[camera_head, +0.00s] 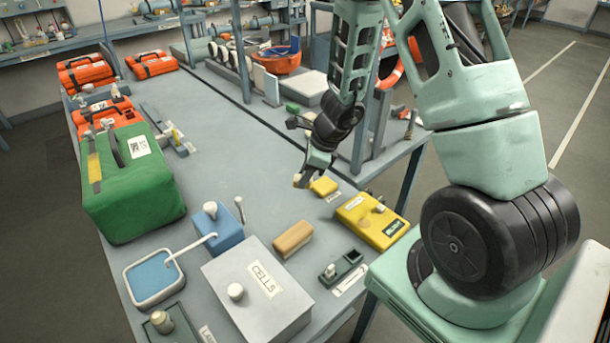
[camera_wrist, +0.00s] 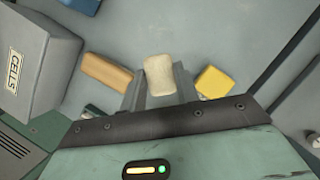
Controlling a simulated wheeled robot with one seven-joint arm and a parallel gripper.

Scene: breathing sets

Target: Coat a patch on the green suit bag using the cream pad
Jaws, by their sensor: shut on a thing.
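The green suit bag (camera_head: 135,190) stands on the left side of the table, with a dark handle, a yellow strip and a white label. The cream pad (camera_wrist: 159,75) is between the two fingers of my gripper (camera_wrist: 161,88) in the wrist view. My gripper (camera_head: 308,178) is shut on the pad. In the head view the pad (camera_head: 298,181) shows only as a small pale piece at the fingertips. My gripper is above the right part of the table, well apart from the bag.
A tan block (camera_head: 293,239), a yellow block (camera_head: 324,186) and a yellow box (camera_head: 370,222) are near my gripper. The grey CELLS box (camera_head: 255,290), a blue box (camera_head: 217,228) and a blue-lined tray (camera_head: 154,278) stand at the front. The middle of the table is clear.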

